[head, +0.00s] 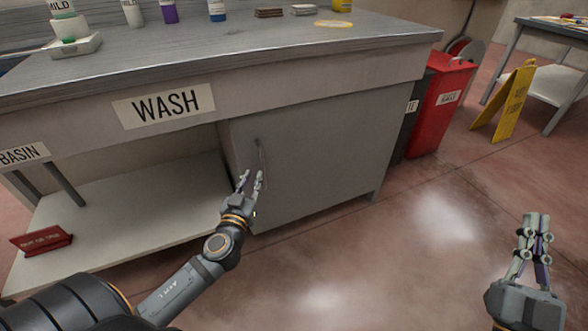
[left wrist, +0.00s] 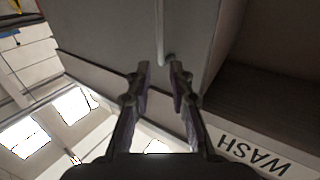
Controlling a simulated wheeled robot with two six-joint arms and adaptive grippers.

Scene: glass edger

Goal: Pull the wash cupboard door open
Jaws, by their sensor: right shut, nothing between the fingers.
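The grey wash cupboard door (head: 320,150) is under the bench, right of the open shelf, and looks closed. A thin upright handle (head: 259,150) sits near its left edge. My left gripper (head: 251,175) is open in front of the door, just below and over the lower part of the handle. In the left wrist view the handle (left wrist: 160,35) lies in line with the gap between the open fingers (left wrist: 160,68), beyond their tips; I cannot tell whether they touch. My right gripper (head: 537,216) is shut and empty at the lower right, away from the cupboard.
The bench (head: 280,45) carries several bottles at the back. A WASH label (head: 163,106) is on its front. A red sign (head: 41,241) stands on the low shelf (head: 130,210). A red bin (head: 441,100) and yellow floor sign (head: 505,100) stand right. Floor before the door is clear.

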